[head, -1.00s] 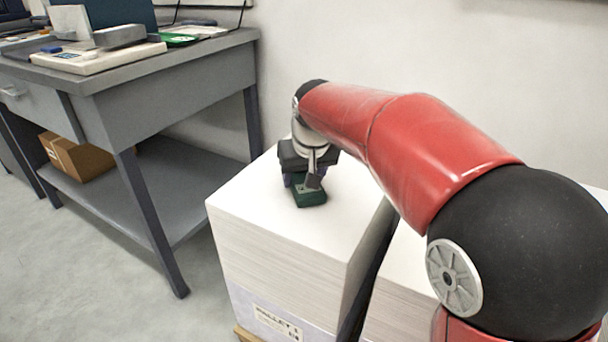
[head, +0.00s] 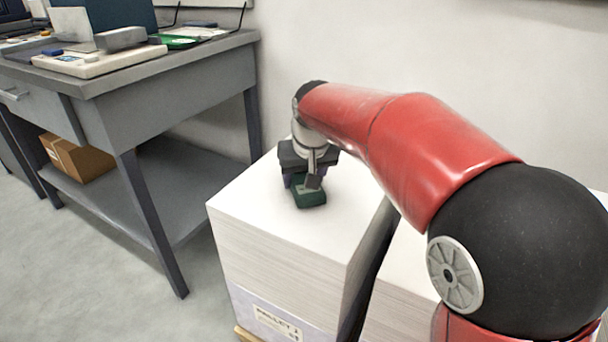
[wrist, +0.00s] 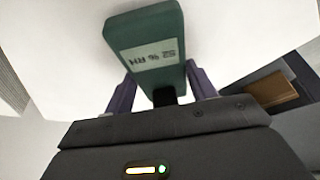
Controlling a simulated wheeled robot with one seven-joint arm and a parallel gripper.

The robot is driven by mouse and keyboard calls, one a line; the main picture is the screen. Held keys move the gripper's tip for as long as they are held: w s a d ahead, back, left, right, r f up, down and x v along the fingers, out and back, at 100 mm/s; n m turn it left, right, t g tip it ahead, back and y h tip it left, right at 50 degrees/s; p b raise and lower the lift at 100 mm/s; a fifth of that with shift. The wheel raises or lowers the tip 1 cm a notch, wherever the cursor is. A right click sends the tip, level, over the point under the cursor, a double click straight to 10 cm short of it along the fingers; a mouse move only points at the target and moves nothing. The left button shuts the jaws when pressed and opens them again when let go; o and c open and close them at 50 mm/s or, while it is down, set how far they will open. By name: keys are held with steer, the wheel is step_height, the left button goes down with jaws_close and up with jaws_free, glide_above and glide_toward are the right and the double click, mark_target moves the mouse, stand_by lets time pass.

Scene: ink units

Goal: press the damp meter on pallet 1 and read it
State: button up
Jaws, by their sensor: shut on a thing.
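The damp meter (head: 310,198) is a dark green block at the top of the white paper stack on pallet 1 (head: 285,262). My gripper (head: 304,180) points down and is shut on the meter. In the wrist view the meter (wrist: 143,32) sits between my two purple-grey fingers (wrist: 163,92). Its pale display (wrist: 150,58) faces the wrist camera and appears upside down.
A second paper stack (head: 405,275) stands to the right, across a narrow dark gap. A grey bench (head: 160,92) with devices on top stands to the left, with a cardboard box (head: 75,158) on its lower shelf. The wall is behind. Bare paper surrounds the meter.

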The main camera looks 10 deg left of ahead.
steer(key=shift+r+p, duration=2.4)
steer(key=shift+r, duration=0.85)
